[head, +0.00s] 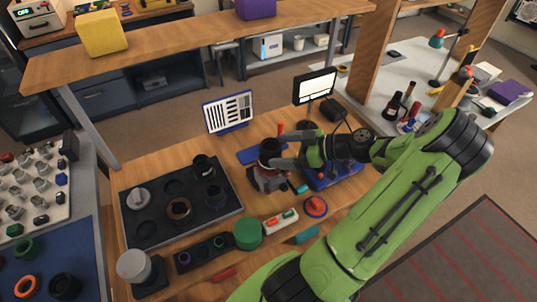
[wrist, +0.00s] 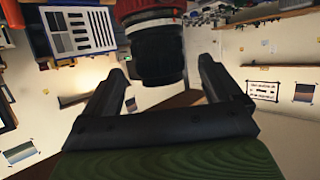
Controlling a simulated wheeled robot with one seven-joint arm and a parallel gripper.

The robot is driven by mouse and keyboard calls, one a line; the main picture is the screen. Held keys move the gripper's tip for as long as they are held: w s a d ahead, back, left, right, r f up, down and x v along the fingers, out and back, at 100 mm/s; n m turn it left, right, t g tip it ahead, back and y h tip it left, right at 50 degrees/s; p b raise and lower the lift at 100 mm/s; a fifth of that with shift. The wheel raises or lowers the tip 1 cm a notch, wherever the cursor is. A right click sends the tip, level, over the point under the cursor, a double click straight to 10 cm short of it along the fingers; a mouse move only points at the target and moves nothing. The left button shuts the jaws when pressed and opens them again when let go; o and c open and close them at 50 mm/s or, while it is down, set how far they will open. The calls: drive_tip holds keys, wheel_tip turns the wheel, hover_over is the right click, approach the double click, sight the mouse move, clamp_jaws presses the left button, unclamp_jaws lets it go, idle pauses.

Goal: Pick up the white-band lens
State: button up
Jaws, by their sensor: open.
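My gripper (head: 279,144) is open, with its two fingers reaching left around a dark lens (head: 270,152). The lens is upright on a grey and red holder (head: 268,180) in the middle of the bench. In the wrist view the black lens (wrist: 158,55) lies between and beyond the fingertips of my gripper (wrist: 163,75), with a gap on both sides. A pale grey band and red edge show near its far end there.
A striped chart (head: 228,112) and a lit panel (head: 315,86) stand behind. A raised wooden shelf (head: 180,44) spans the back.

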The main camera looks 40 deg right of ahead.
sight(265, 150)
drive_tip(key=x, duration=0.6)
drive_tip(key=shift+w, duration=0.2)
drive_tip(key=shift+s, duration=0.15)
drive_tip(key=shift+c, duration=0.5)
drive_tip(key=shift+r, duration=0.1)
drive_tip(key=c, duration=1.2)
